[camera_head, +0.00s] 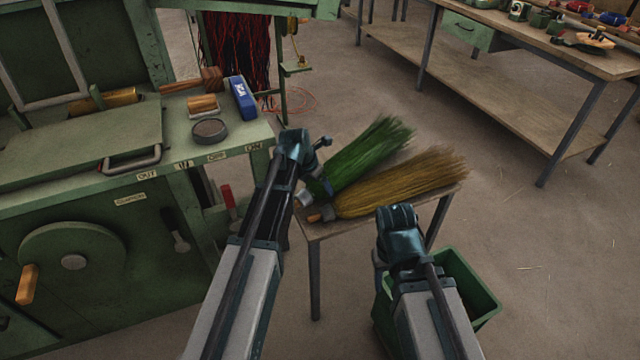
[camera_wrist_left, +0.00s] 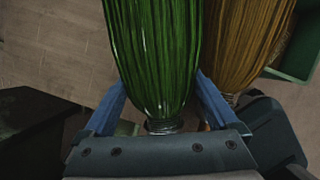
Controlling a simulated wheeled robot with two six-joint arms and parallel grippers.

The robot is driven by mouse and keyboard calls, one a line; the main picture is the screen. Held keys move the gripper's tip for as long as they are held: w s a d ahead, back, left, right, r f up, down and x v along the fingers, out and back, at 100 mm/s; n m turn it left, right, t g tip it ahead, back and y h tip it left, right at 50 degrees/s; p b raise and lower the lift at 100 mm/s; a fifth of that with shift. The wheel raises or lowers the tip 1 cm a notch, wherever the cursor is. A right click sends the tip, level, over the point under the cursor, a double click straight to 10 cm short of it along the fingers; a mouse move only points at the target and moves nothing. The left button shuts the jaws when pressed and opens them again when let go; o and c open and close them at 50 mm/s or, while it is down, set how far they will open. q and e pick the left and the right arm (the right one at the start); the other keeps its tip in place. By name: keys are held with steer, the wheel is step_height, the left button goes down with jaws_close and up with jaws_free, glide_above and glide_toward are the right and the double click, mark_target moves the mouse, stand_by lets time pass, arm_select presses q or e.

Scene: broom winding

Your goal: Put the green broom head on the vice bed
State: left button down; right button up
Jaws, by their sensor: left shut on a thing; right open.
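The green broom head (camera_head: 368,152) is at the back of the small wooden table (camera_head: 322,229), its bristles pointing up and right. My left gripper (camera_head: 322,186) is shut on it near its neck. In the left wrist view the blue fingers of my left gripper (camera_wrist_left: 160,105) lie on either side of the green bristles (camera_wrist_left: 155,50). I cannot tell whether the head still touches the table. My right gripper (camera_head: 397,214) is open and empty in front of the table. The green machine bench (camera_head: 135,180) is at the left; I cannot tell which part is the vice bed.
A yellow-brown broom head (camera_head: 400,185) lies on the table right beside the green one. A green bin (camera_head: 470,285) stands below at the right. A blue box (camera_head: 242,98), a round dark tin (camera_head: 209,130) and a mallet (camera_head: 208,80) stand on the machine bench.

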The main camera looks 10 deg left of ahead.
arm_select(q)
step_height(320, 180, up, 8)
steer(key=p, duration=0.7)
